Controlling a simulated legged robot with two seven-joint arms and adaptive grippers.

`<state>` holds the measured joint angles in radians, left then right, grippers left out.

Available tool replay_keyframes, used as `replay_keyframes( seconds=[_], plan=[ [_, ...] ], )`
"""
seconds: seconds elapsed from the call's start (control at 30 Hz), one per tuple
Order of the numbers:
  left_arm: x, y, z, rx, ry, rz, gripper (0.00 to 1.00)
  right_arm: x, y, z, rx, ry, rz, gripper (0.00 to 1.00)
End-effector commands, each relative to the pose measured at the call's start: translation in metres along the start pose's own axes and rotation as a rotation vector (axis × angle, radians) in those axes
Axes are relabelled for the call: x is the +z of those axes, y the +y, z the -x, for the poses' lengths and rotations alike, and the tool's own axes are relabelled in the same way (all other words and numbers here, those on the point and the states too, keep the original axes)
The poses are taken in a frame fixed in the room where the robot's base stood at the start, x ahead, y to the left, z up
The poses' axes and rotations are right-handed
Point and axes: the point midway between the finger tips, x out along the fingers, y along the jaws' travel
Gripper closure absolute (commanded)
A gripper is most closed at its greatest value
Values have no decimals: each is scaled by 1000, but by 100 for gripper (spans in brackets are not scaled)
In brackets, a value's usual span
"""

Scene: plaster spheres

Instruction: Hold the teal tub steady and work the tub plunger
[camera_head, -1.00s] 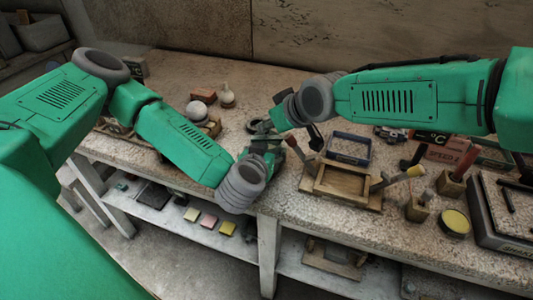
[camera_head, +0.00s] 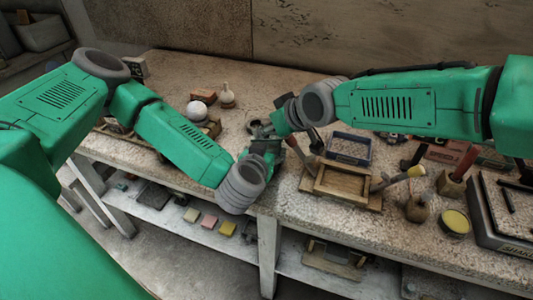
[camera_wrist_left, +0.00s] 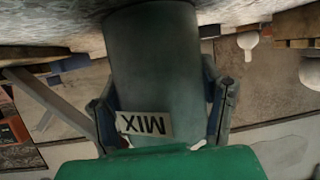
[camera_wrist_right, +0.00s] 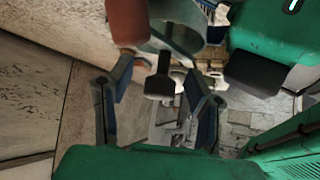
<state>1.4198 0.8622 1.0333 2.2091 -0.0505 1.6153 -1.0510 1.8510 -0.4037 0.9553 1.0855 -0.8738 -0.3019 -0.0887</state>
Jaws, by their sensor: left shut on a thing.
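The teal tub (camera_wrist_left: 155,70) fills the middle of the left wrist view, with a white MIX label that reads upside down. My left gripper (camera_wrist_left: 160,105) is shut on it, one finger on each side; in the head view this gripper (camera_head: 265,150) is at the table's front edge. The tub rim (camera_wrist_right: 185,28) shows at the top of the right wrist view. The dark plunger handle (camera_wrist_right: 160,86) sits between the fingers of my right gripper (camera_wrist_right: 158,70), which is open with gaps on both sides. The tub is mostly hidden in the head view.
A wooden frame (camera_head: 345,182) and a blue tray (camera_head: 349,149) stand right of the grippers. A round yellow-topped tin (camera_head: 455,222) is at right. The back of the table is fairly clear.

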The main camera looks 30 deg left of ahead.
Motion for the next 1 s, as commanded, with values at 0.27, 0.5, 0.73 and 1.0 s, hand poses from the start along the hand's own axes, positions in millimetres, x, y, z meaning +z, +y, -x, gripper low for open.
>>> replay_keyframes(
  seconds=[0.27, 0.5, 0.73, 1.0],
  plan=[
    [1, 0, 0, 2, -2, -1, 64, -1, -1, 0, -1, 1, 0, 55],
    [1, 0, 0, 2, -2, -1, 64, -12, -1, 10, -1, 1, 2, 55],
    [1, 1, 0, 3, -2, -1, 64, -24, 0, 22, 0, 2, 1, 55],
    [1, 1, 0, 3, -2, -1, 64, -37, 0, 35, 0, 2, 1, 55]
  ],
)
